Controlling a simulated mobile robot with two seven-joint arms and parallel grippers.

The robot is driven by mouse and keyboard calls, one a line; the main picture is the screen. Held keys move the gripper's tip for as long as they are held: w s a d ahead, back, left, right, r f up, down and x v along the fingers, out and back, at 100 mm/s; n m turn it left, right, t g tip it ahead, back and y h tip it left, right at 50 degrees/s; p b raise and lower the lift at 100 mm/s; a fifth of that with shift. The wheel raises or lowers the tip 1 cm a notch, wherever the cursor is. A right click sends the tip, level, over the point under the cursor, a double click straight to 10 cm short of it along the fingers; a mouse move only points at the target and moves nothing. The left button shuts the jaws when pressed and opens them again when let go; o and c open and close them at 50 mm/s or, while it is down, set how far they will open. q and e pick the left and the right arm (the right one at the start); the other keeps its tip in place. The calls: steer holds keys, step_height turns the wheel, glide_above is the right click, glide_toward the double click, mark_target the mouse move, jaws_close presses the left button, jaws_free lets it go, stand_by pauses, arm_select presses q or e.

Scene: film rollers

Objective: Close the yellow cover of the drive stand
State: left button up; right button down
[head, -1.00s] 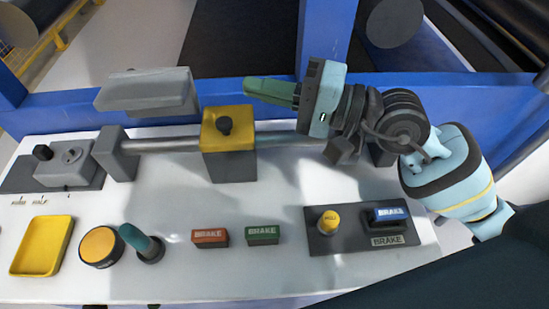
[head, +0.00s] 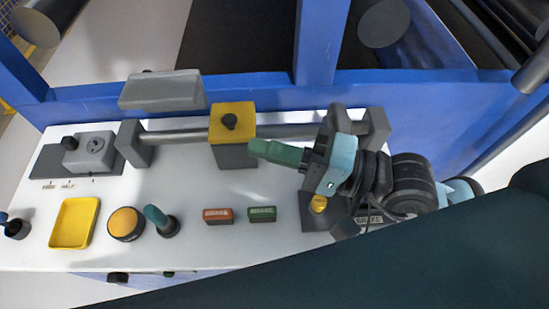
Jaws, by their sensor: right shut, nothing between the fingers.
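A yellow cover (head: 240,109) with a black knob sits flat on top of a grey block (head: 237,156) on a metal rail. No gap shows between cover and block from this angle; I cannot tell which part is the drive stand. My right gripper (head: 254,147), with green fingers, is shut and empty. Its fingertips point left, just right of the grey block's front in the picture; whether they touch it I cannot tell. My left gripper is not in view.
The white panel holds a yellow tray (head: 74,224), a yellow button (head: 126,223), a teal lever (head: 159,220), red (head: 218,216) and green (head: 262,214) brake buttons. A grey box (head: 162,90) stands behind the rail (head: 180,136). A blue frame (head: 318,45) borders the back.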

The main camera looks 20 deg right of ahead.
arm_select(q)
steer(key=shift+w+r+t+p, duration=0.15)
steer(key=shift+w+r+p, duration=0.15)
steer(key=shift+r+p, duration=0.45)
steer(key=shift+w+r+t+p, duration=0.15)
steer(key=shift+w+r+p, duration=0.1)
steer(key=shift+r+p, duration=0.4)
arm_select(e)
steer(key=shift+s+a+r, duration=0.1)
steer(key=shift+s+a, duration=0.05)
steer(key=shift+s, duration=0.75)
steer(key=shift+s+a+r, duration=0.1)
steer(key=shift+s+a, duration=0.05)
steer(key=shift+s, duration=0.75)
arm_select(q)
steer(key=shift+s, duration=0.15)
